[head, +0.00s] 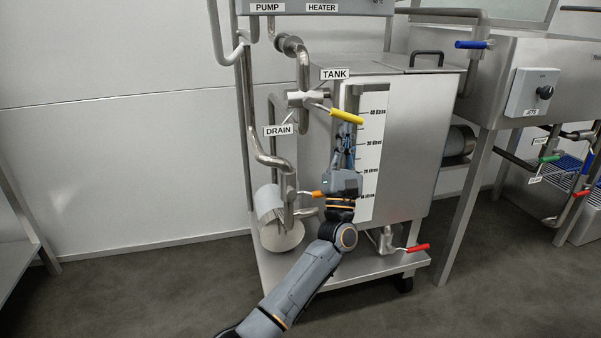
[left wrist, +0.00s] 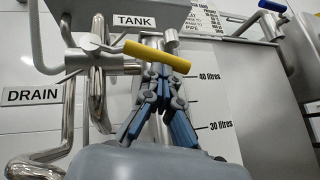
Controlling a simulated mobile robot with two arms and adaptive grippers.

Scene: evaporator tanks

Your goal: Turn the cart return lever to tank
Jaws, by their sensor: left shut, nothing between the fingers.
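The cart return lever has a yellow handle (head: 347,116) on a steel valve with a TANK label (head: 335,74) above and a DRAIN label (head: 279,130) below left. The handle sticks out to the right and slightly down. In the left wrist view the yellow handle (left wrist: 157,56) lies across the tips of my fingers. My left gripper (head: 346,130) is shut and empty, pointing up just under the handle; it also shows in the left wrist view (left wrist: 160,78). I cannot tell whether the fingertips touch the handle. My right gripper is not in view.
The steel tank (head: 416,140) with a litre scale (head: 370,165) stands close behind my gripper. An orange lever (head: 310,193) is left of my wrist, and a red lever (head: 417,248) is low on the cart. A pump (head: 280,236) sits at the cart's left. Floor at left is clear.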

